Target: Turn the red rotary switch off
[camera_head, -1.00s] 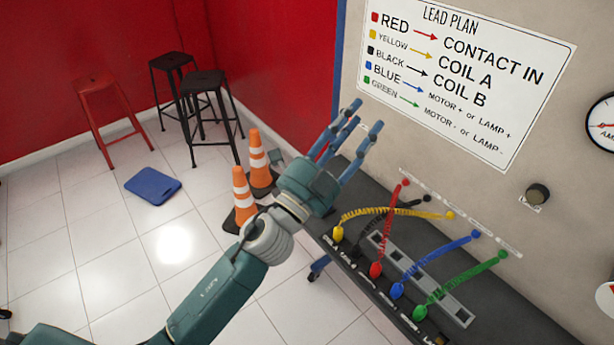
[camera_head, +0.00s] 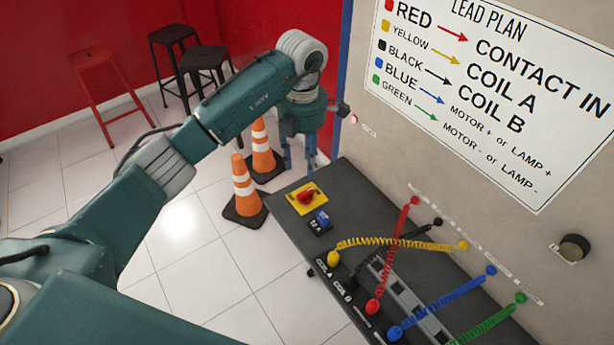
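The red rotary switch (camera_head: 307,197) sits on a yellow plate on the dark bench top, near the bench's far left end. It is in full view, but I cannot tell its on or off position from the handle. My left gripper (camera_head: 299,166) points downward beyond the bench's far edge, behind and above the switch and apart from it. Its fingers are spread with nothing between them, so it looks open and empty. My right gripper is not in view.
A small blue switch (camera_head: 321,220) sits beside the yellow plate. Coiled leads, such as the yellow lead (camera_head: 400,243), run from the bench to the wall panel (camera_head: 440,140). Traffic cones (camera_head: 243,185) stand left of the bench. A round black knob (camera_head: 574,247) is on the wall.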

